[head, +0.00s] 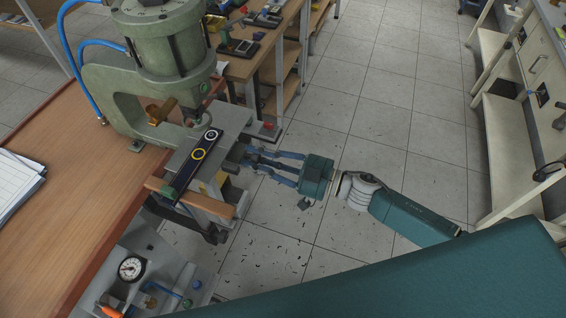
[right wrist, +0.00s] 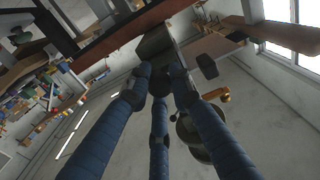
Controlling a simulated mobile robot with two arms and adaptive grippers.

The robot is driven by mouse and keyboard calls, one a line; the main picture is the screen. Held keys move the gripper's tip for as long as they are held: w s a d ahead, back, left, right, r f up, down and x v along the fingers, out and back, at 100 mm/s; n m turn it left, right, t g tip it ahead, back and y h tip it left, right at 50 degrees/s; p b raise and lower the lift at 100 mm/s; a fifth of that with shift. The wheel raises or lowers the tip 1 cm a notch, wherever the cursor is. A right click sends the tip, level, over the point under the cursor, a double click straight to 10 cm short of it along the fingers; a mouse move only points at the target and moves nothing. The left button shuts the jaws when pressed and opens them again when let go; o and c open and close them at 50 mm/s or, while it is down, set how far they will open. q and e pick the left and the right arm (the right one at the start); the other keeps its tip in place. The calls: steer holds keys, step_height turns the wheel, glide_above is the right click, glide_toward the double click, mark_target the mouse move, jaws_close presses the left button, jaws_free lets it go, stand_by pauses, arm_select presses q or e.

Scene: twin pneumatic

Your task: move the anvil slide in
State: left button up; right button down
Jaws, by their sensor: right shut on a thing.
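The anvil slide (head: 191,168) is a long dark bar with a yellow ring and a pale ring on top. It lies across the front of the green press (head: 165,85), beneath and in front of its ram. My right gripper (head: 248,157) reaches in from the right, its blue fingers shut on a dark part at the slide's right side, which I take to be its handle. The fingertips mostly hide that part. In the right wrist view, the blue fingers (right wrist: 160,80) close against a dark block (right wrist: 155,42). My left gripper is not in view.
A wooden bench (head: 75,190) with papers (head: 18,180) is at left. A panel with a gauge (head: 131,268) is below the slide. Blue hoses (head: 85,60) run behind the press.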

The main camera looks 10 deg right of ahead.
steer(key=x, duration=0.3)
steer(key=shift+d, duration=0.1)
steer(key=c, duration=1.5)
jaws_free()
steer(key=shift+c, duration=0.2)
steer(key=v, duration=1.2)
